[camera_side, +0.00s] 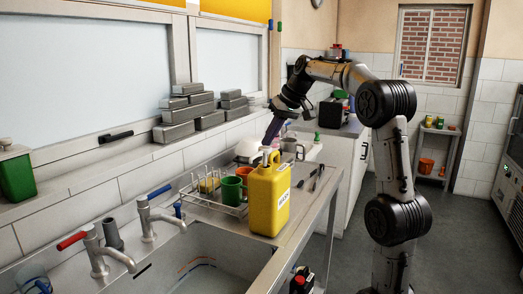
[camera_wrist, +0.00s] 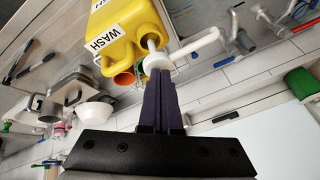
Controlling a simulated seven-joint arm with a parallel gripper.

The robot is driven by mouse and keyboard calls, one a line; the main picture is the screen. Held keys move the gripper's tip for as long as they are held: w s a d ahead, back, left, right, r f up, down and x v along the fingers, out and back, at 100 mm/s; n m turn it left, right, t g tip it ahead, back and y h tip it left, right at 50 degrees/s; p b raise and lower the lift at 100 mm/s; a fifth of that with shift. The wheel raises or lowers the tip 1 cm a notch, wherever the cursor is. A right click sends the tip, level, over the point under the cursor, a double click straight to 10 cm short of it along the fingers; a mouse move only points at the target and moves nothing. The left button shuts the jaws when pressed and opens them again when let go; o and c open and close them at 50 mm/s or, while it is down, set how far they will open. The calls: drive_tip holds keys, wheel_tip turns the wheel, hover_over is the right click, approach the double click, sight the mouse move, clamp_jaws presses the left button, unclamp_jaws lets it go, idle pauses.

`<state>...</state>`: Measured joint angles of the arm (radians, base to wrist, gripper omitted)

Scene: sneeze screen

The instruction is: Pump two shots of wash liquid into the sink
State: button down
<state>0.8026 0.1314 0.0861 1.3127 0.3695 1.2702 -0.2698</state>
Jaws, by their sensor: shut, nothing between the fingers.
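The yellow jug (camera_side: 266,203) labelled WASH stands upright on the counter at the edge of the sink (camera_side: 215,248). In the wrist view the jug (camera_wrist: 115,27) is upside down at the top. Its white pump (camera_wrist: 195,47) rises from the neck, with a long spout pointing right in that view. My gripper (camera_side: 269,142) is above the jug, pointing down. Its dark purple fingers (camera_wrist: 158,73) are shut together with nothing between them. Their tips overlap the pump's white head in the wrist view; I cannot tell whether they touch it.
A dish rack (camera_side: 215,200) with a green mug (camera_side: 231,190) stands left of the jug. Two taps (camera_side: 150,218) (camera_side: 100,252) line the sink's back edge. A white bowl (camera_wrist: 95,112) and dark utensils (camera_side: 317,178) lie farther along the counter.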

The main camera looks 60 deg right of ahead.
drive_tip(key=shift+f, duration=0.1)
idle(0.5)
drive_tip(key=shift+f, duration=1.25)
idle(0.4)
drive_tip(key=shift+r, duration=0.1)
idle(1.1)
drive_tip(key=shift+r, duration=1.35)
drive_tip(key=shift+r, duration=2.4)
